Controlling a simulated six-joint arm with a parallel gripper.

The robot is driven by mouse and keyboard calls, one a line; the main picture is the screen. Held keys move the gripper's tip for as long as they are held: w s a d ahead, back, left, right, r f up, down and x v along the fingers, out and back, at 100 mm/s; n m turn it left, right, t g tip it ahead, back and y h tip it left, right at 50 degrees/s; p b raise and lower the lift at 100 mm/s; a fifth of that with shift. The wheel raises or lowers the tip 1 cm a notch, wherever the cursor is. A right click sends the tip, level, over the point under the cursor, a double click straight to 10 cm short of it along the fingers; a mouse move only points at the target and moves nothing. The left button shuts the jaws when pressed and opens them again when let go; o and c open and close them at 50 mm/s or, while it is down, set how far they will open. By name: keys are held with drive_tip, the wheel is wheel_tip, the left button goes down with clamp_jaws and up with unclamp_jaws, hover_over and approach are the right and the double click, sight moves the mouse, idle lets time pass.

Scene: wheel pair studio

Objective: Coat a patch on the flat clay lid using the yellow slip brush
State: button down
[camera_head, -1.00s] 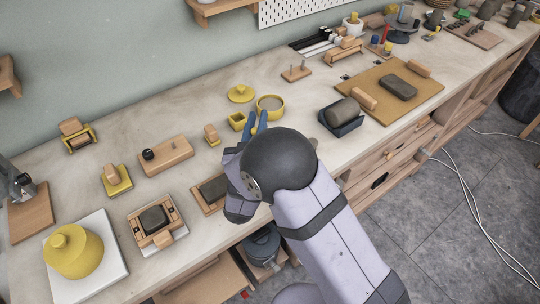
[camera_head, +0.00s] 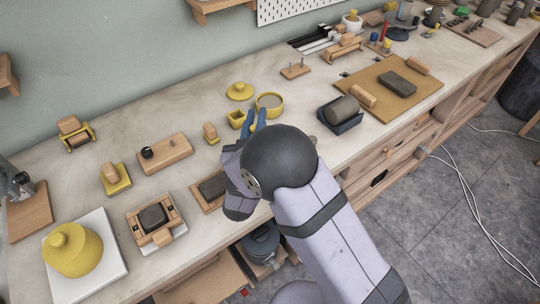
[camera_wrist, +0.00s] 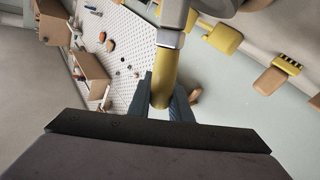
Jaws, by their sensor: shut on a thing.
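My gripper (camera_wrist: 165,98) is shut on the yellow slip brush (camera_wrist: 164,78). The blue fingers close around its yellow handle, and a metal ferrule shows above. In the head view, my gripper (camera_head: 255,118) is over the middle of the bench, near a yellow bowl, and the brush is hidden there by my wrist. A flat grey clay piece (camera_head: 212,187) lies on a wooden board just left of my wrist, partly covered by it; I cannot tell for sure whether it is the lid.
The yellow bowl (camera_head: 270,103), a yellow knobbed lid (camera_head: 240,91) and a small yellow box (camera_head: 235,119) surround the gripper. A dark tray (camera_head: 341,118) holds a grey clay roll to the right. A yellow jar (camera_head: 73,250) stands front left. The bench behind the yellow lid is clear.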

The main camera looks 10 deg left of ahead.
drive_tip(key=shift+s+d, duration=0.1)
drive_tip(key=shift+s+d, duration=1.15)
drive_tip(key=shift+s, duration=0.05)
drive_tip(key=shift+w+a, duration=1.25)
drive_tip(key=shift+w, duration=0.05)
drive_tip(key=shift+s+d+f, duration=0.1)
drive_tip(key=shift+s+d, duration=1.2)
drive_tip(key=shift+b, duration=0.3)
